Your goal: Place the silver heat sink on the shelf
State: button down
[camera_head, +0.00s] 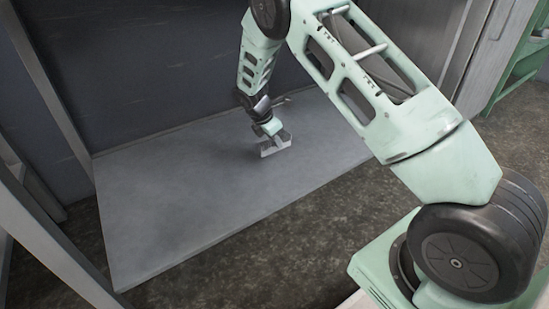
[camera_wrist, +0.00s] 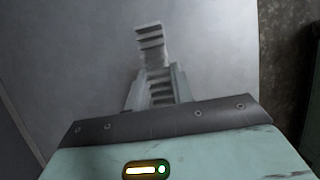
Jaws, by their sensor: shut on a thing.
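The silver heat sink (camera_wrist: 150,38) is a small finned block between the fingers of my gripper (camera_wrist: 153,78) in the wrist view. My gripper is shut on it. In the head view the heat sink (camera_head: 275,146) shows as a small pale piece under my gripper (camera_head: 273,136), over the right part of the grey shelf (camera_head: 185,190). The heat sink is at or just above the shelf surface; I cannot tell whether it touches.
A dark wall (camera_head: 140,65) rises behind the shelf. A metal post (camera_head: 52,90) stands at the left. The shelf's left and middle are bare. Its front right edge drops to a brown floor (camera_head: 270,265). A green frame (camera_head: 515,60) stands at the far right.

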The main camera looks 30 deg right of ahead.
notch_tip(320, 180, down, 5)
jog(key=b, duration=0.3)
jog(key=shift+f, duration=0.2)
jog(key=shift+r, duration=0.1)
jog(key=c, duration=1.2)
grip_release()
